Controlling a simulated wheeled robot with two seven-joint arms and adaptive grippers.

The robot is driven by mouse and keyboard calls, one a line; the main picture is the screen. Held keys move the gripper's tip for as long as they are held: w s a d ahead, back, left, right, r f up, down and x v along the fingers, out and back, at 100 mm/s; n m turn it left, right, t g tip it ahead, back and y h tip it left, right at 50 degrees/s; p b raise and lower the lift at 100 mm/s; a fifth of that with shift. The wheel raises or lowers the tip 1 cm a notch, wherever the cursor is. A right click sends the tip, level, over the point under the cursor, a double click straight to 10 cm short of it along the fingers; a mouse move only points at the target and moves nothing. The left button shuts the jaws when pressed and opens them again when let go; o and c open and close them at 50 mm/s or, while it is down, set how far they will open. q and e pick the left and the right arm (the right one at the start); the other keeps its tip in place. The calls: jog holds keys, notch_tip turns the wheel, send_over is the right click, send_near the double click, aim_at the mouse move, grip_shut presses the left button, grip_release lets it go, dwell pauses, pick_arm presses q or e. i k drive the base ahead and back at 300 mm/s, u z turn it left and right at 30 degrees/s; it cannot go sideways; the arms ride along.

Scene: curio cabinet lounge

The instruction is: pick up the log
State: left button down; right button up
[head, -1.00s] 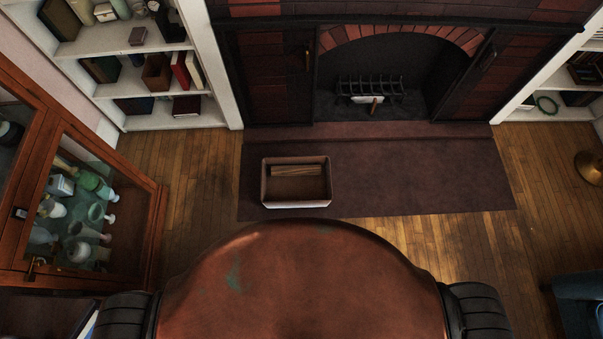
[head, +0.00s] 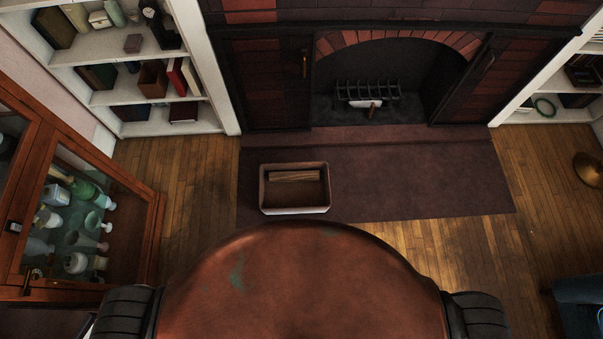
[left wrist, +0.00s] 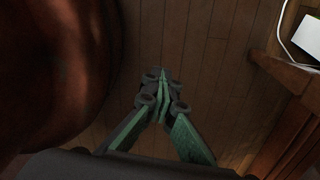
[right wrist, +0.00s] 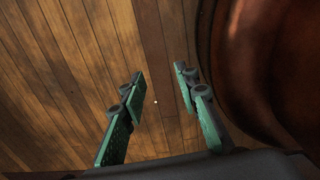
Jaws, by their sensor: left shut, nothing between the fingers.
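The log (head: 294,176) is a brown wooden piece lying in an open box (head: 294,210) on the hearth rug, along the box's far side. My grippers are not in the head view and are well away from the log. In the left wrist view my left gripper (left wrist: 162,72) is shut and empty, pointing down over the wooden floor. In the right wrist view my right gripper (right wrist: 157,75) is open and empty, also over the bare floor. Neither wrist view shows the log or the box.
A brick fireplace (head: 370,75) with a grate (head: 367,90) stands behind the dark rug (head: 420,180). A glass-fronted cabinet (head: 150,230) with several vessels is at the left. Bookshelves (head: 165,128) flank the fireplace.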

aim_at(303, 175)
jog(key=u, duration=0.15)
jog(key=i, duration=0.9)
jog(key=u, duration=0.85)
